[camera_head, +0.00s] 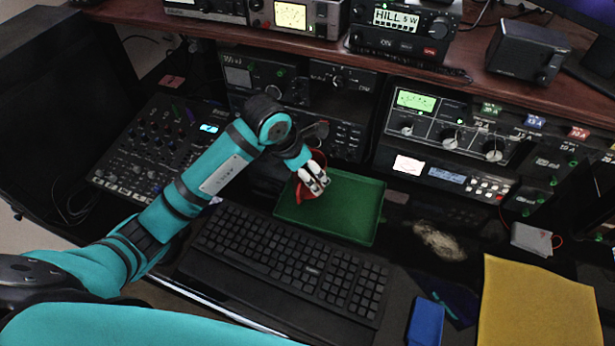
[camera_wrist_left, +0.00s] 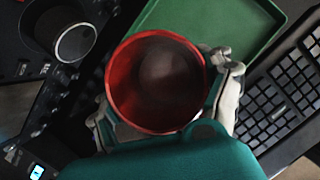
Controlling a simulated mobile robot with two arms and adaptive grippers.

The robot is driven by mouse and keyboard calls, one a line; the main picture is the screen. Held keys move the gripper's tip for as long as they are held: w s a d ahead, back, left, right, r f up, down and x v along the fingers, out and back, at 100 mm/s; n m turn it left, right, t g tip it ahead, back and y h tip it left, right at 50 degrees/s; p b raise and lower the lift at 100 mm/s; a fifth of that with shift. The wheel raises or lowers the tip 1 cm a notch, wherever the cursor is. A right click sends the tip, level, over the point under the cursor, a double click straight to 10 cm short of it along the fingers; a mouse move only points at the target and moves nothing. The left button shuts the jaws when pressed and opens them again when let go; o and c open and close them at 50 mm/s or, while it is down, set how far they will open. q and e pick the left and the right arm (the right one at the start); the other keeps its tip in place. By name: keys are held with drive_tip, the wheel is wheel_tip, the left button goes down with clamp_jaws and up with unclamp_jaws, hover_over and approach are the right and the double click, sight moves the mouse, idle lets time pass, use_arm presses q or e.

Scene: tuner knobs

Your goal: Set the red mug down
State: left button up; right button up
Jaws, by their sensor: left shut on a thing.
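The red mug (camera_wrist_left: 113,85) shows in the left wrist view from above, its round mouth open toward the camera. My left gripper (camera_wrist_left: 170,115) is shut on the red mug, with pale fingers on both sides of it. In the head view my left gripper (camera_head: 313,180) is at the left part of a green tray (camera_head: 351,228), and a little of the red mug (camera_head: 300,192) shows around the fingers. I cannot tell whether the mug's base touches the tray. My right gripper is not in view.
A black keyboard (camera_head: 290,262) lies in front of the tray. A mixer panel (camera_head: 150,150) is at the left, and radio units (camera_head: 450,135) stand behind. A blue block (camera_head: 426,322) and a yellow cloth (camera_head: 535,305) are at the front right. The tray's right part is clear.

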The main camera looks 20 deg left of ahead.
use_arm(q)
drive_tip(key=shift+f, duration=1.7)
drive_tip(key=shift+f, duration=0.1)
drive_tip(key=o, duration=1.4)
drive_tip(key=shift+r+p, duration=0.2)
drive_tip(key=shift+p, duration=0.15)
drive_tip(key=v, duration=1.2)
drive_tip(key=shift+f+b, duration=0.1)
drive_tip(key=shift+b, duration=0.2)
